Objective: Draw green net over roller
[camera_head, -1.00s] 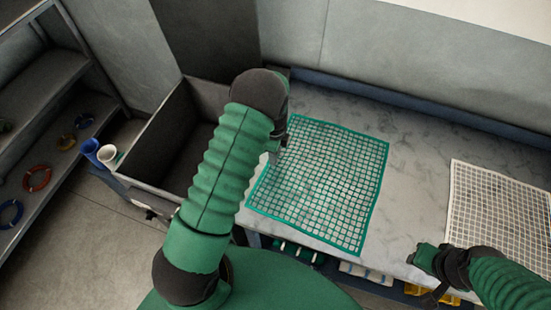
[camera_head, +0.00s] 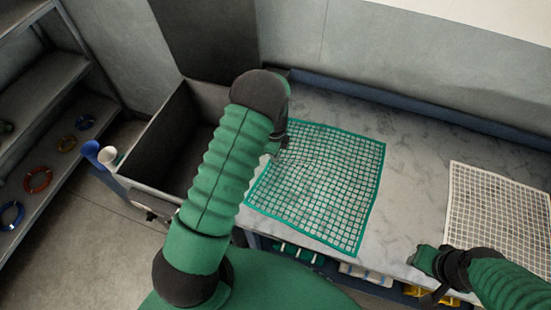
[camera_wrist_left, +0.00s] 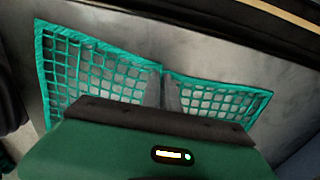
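The green net (camera_head: 325,185) lies on the grey table, rippled toward its left side. My left gripper (camera_head: 276,143) is at the net's left edge, partly hidden by my own arm. In the left wrist view the net (camera_wrist_left: 95,70) gathers into a notch at the grey fingers (camera_wrist_left: 171,92), which look shut on its edge. I cannot make out the roller; my left arm covers the table's left end. My right gripper (camera_head: 422,260) is over the table's front edge beside the white net, apart from the green net; its fingers are too small to read.
A white net (camera_head: 497,215) lies flat on the right of the table. An open dark bin (camera_head: 160,135) stands at the table's left end. Blue and white cups (camera_head: 100,155) are left of it. A shelf (camera_head: 50,90) with coloured rings is at far left.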

